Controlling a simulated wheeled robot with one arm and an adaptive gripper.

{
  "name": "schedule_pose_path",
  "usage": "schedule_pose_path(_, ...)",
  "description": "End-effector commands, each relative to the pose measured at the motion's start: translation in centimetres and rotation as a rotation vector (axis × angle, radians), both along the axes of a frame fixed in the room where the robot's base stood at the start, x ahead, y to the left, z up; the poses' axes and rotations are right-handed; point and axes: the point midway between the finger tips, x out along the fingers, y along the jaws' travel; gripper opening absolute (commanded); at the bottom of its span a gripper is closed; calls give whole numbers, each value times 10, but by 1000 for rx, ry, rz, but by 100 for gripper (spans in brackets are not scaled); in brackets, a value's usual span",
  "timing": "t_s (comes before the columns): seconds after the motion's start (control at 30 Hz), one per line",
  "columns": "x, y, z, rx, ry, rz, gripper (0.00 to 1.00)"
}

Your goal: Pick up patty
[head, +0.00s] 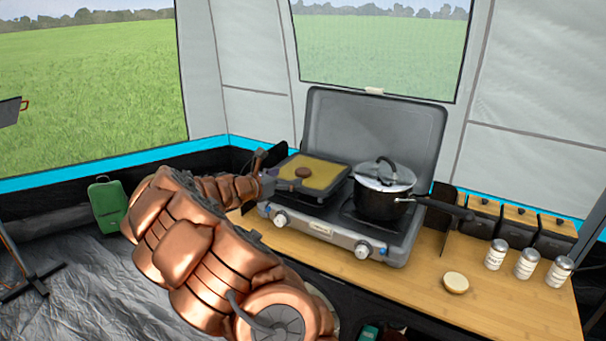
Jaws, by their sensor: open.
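The patty (303,172) is a small round brown disc. It lies on a square pan with a yellowish inside (325,170), on the left burner of the camping stove. My gripper (287,186) is at the left edge of the pan, just left of the patty. It is open, and it appears apart from the patty. My copper-coloured arm reaches in from the lower middle and hides part of the counter and the stove's left end.
A black pot with a glass lid (384,188) stands on the right burner, its handle pointing right. The stove's raised lid (375,125) stands behind. A bun half (455,282) and several white shakers (527,263) are on the wooden counter (400,290), right. Black bins (517,229) stand behind them.

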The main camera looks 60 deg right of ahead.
Motion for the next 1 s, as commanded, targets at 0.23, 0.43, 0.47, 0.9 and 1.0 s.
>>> schedule_pose_path(0.23,-4,-19,-3,1,1,-2,87)
schedule_pose_path(0.43,-4,-31,-6,0,0,-2,87)
schedule_pose_path(0.47,-4,-34,-6,1,0,-2,87)
schedule_pose_path(0.9,-5,-72,-17,1,-1,-2,87)
schedule_pose_path(1.0,-6,-73,-18,1,-1,-2,87)
